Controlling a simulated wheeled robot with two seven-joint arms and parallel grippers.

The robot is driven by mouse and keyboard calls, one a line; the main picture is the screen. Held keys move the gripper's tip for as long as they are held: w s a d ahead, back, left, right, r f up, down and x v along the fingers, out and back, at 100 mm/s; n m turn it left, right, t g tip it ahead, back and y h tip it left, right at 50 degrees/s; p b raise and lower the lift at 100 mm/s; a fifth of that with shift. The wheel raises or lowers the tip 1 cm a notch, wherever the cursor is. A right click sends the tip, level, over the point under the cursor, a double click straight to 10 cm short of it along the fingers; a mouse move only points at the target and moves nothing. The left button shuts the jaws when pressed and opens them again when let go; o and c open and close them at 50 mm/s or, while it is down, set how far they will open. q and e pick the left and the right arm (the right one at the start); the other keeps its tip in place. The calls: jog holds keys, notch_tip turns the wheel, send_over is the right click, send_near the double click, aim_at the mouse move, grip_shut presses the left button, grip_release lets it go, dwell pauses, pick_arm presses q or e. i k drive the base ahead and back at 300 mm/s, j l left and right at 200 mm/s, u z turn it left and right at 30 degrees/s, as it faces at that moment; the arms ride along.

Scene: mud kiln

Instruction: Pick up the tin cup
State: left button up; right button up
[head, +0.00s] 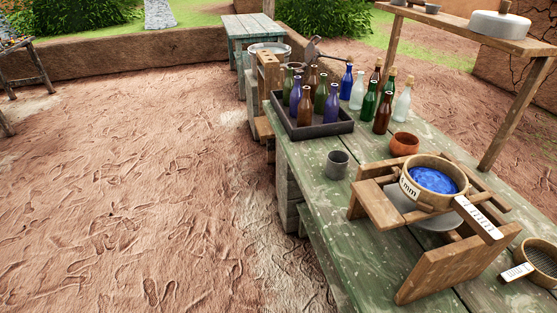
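A small grey metal cup (337,165), which looks like the tin cup, stands upright on the green worn wooden table (318,205), near its left edge. It is in front of the bottle tray and to the left of a wooden stand. Neither of my grippers shows in the head view.
A dark tray (317,131) of coloured bottles stands behind the cup, with more bottles to its right. A reddish bowl (404,144) is behind right. A wooden stand (448,270) carries a sieve (455,166) with blue material. Open dirt ground (130,190) lies left of the table.

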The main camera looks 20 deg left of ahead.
aim_at(337, 161)
jog(key=u, duration=0.25)
jog(key=i+j+z, duration=0.9)
jog(key=j, duration=0.25)
jog(key=i+j+z, duration=0.2)
jog(key=j, duration=0.15)
jog(key=i+j+z, duration=0.1)
jog(key=j+z, duration=0.15)
jog(key=i+j+z, duration=0.2)
jog(key=j, duration=0.35)
jog(key=j+z, duration=0.25)
jog(key=j, duration=0.15)
